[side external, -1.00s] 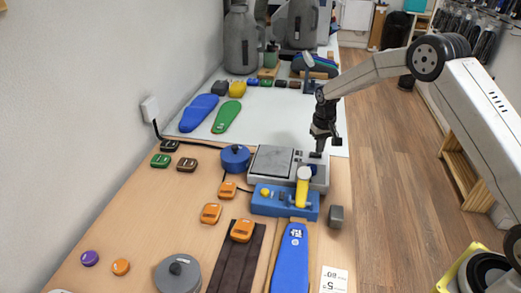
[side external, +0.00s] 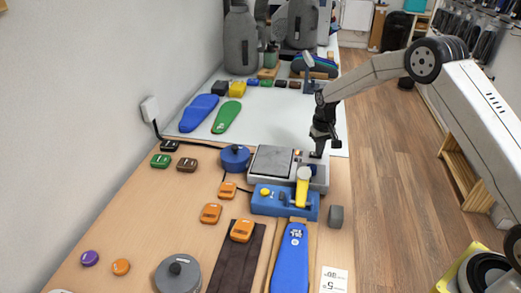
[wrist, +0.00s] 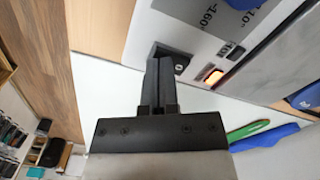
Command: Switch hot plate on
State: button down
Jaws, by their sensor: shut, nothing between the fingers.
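The hot plate (side external: 272,161) is a grey box with a square slab top, behind the blue fixture. Its light panel shows large in the wrist view (wrist: 205,42), with a black rocker switch (wrist: 178,60) and a small orange lamp (wrist: 213,75) that looks lit. My gripper (side external: 317,152) points down at the right end of the hot plate. In the wrist view my gripper (wrist: 161,68) has its dark fingers together and empty, with the tips at the switch. The fingers cover part of the switch, so I cannot tell whether they press it.
A blue fixture with a yellow lever (side external: 302,190) stands directly in front of the hot plate. A blue round pot (side external: 235,158) is to its left, a grey block (side external: 336,216) at front right.

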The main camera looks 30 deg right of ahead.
jog(key=shift+r, duration=3.45)
jog(key=s+a+n+t, duration=0.1)
jog(key=s+a, duration=0.2)
jog(key=s, duration=0.5)
jog(key=s+a+r+n, duration=0.1)
jog(key=s+a, duration=0.2)
jog(key=s, duration=0.6)
jog(key=s+a+r+n+t, duration=0.1)
jog(key=s+a, duration=0.3)
jog(key=s, duration=0.5)
jog(key=shift+s+r+t, duration=0.15)
jog(key=shift+r+t, duration=0.1)
jog(key=shift+t, duration=0.05)
